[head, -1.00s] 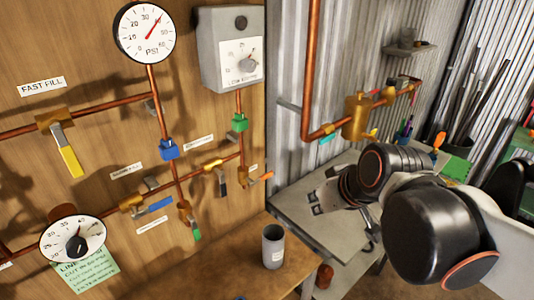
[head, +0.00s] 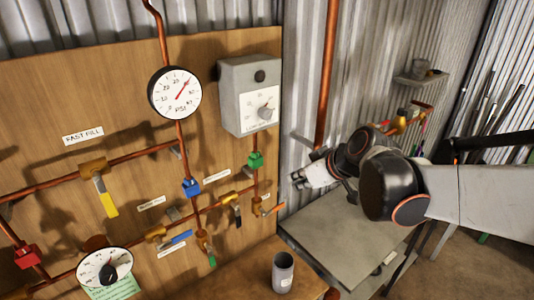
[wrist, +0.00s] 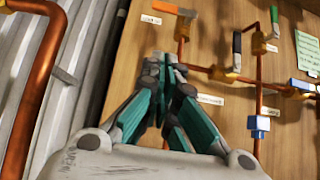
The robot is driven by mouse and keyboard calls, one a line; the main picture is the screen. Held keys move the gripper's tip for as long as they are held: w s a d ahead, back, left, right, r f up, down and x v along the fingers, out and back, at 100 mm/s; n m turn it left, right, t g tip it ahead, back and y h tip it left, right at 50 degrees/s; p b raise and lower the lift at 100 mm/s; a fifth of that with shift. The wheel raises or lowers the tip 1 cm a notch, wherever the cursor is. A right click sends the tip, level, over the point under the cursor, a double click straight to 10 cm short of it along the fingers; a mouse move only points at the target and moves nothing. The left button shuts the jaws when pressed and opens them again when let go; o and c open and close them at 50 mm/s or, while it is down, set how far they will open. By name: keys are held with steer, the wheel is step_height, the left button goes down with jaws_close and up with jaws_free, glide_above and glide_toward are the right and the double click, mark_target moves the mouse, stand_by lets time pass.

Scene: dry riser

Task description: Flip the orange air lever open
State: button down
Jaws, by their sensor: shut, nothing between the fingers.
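The orange air lever (head: 273,210) sticks out to the right from a small brass valve at the lower right of the wooden board. It lies roughly level, near the board's right edge. In the wrist view the orange lever (wrist: 166,9) is at the top edge, partly cut off. My gripper (head: 298,179) is to the right of and slightly above the lever, apart from it. In the wrist view my gripper (wrist: 166,64) shows its teal-lined fingers closed together and empty, below the lever in the picture.
A grey control box (head: 250,95) hangs above the lever. Black (head: 237,215), blue (head: 180,237) and yellow (head: 107,199) levers sit on pipes to its left. A grey cup (head: 283,272) stands on the bench below. A grey table (head: 345,240) stands right of the board.

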steer(key=s+d+f+b+x, duration=0.1)
steer(key=f+b+x, duration=0.1)
steer(key=x, duration=1)
steer(key=shift+f, duration=0.3)
